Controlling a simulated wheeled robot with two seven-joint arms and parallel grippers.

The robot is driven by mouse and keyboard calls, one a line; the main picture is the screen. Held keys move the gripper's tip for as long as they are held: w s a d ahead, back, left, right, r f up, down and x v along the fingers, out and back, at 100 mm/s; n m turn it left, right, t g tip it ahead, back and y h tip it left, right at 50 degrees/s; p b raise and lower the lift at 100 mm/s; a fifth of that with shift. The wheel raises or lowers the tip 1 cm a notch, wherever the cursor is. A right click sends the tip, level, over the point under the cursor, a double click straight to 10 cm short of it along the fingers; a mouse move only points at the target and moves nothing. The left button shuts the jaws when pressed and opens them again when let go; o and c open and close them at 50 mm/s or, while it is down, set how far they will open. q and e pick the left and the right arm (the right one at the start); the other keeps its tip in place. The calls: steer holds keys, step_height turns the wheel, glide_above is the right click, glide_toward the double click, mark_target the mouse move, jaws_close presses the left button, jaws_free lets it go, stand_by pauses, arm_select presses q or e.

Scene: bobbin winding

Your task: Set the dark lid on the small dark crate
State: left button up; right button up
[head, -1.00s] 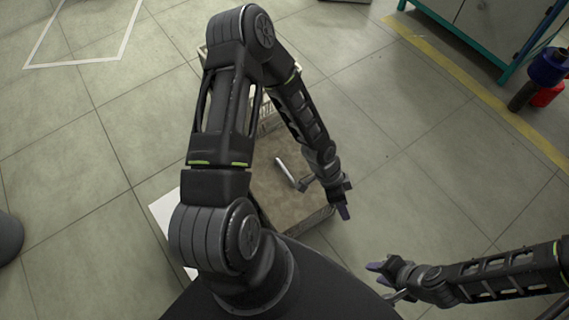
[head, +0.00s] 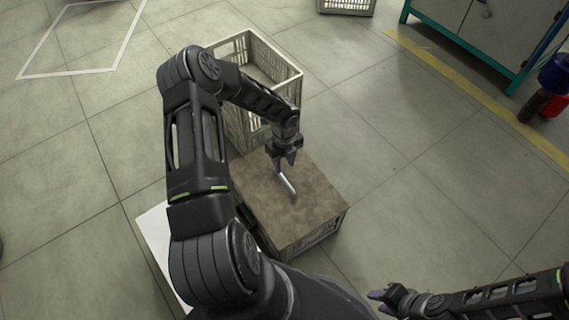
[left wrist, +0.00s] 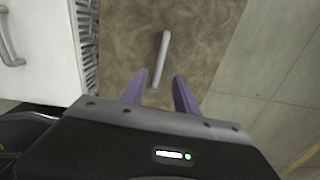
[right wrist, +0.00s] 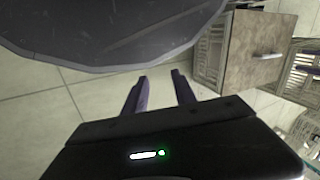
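A brown, mottled lid (head: 262,190) with a pale bar handle (head: 288,186) lies on top of a low slatted crate (head: 322,236); the crate's slats look greyish. My left gripper (head: 285,160) is over the lid by the far end of the handle. In the left wrist view the handle (left wrist: 161,58) lies just ahead of its two spread, empty fingers. My right gripper (head: 379,296) is low at the right, apart from the crate; the right wrist view shows its fingers (right wrist: 160,78) apart and empty. That view also shows the brown lid (right wrist: 246,62).
A taller, open pale crate (head: 285,82) stands just behind the lidded one. A white panel (head: 153,232) is at its left, with a handle (left wrist: 8,52) in the left wrist view. A teal-framed cabinet (head: 470,30) stands at the back right.

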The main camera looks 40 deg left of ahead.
mark_target(285, 179)
arm_select(q)
steer(key=shift+f, duration=0.15)
arm_select(e)
steer(key=shift+f, duration=0.1)
